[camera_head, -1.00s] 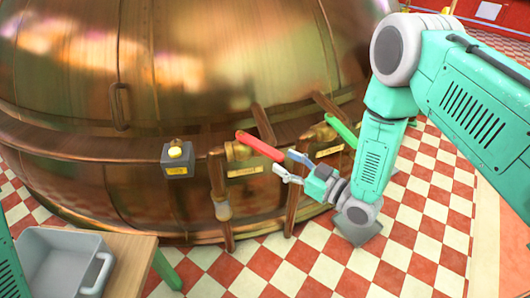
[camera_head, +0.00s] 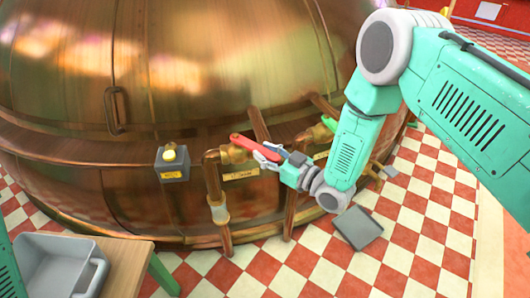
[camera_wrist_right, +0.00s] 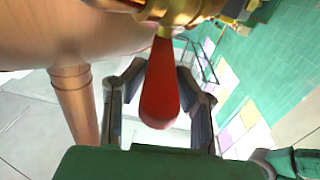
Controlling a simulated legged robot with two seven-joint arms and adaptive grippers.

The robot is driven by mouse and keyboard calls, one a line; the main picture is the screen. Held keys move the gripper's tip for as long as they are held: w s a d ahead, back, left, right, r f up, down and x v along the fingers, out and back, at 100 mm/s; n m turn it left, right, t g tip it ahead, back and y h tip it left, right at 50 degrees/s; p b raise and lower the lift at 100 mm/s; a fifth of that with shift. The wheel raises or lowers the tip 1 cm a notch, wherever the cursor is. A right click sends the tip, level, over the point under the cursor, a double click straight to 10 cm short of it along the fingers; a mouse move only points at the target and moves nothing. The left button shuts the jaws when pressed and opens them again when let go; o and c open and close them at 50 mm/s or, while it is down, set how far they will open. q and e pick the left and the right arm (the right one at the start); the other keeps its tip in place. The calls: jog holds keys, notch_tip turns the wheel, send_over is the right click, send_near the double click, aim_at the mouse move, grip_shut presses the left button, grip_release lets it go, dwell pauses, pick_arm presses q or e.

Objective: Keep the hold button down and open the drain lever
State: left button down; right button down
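A yellow button (camera_head: 169,154) sits on a small grey box (camera_head: 173,172) on the kettle's front, with nothing touching it. A red lever (camera_head: 255,147) sticks out to the right from a brass valve (camera_head: 235,153) on a copper pipe; its label is too small to read. My right gripper (camera_head: 268,151) is at the red lever's free end. In the right wrist view the red lever (camera_wrist_right: 160,90) lies between the two open fingers (camera_wrist_right: 160,72), with gaps on both sides. A green lever is mostly hidden behind my right arm. My left gripper is not in view.
The large copper kettle (camera_head: 200,70) fills the back. A grey bin (camera_head: 55,268) stands on a wooden table (camera_head: 128,262) at the lower left. Copper pipes stand below the valves. The red and white tiled floor in front is clear except for a grey plate (camera_head: 358,228).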

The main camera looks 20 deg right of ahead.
jog(key=shift+w+d+f+n+g+y+b, duration=0.1)
jog(key=shift+w+d+n+g+y+b, duration=0.3)
jog(key=shift+n+g+y, duration=0.3)
jog(key=w+d+n+g+y+b, duration=0.1)
jog(key=g, duration=0.1)
jog(key=w+d+n+g+y+b, duration=0.1)
jog(key=n+y, duration=0.1)
jog(key=shift+g+y, duration=0.3)
jog(key=shift+g, duration=0.1)
jog(key=c, duration=1.3)
grip_release()
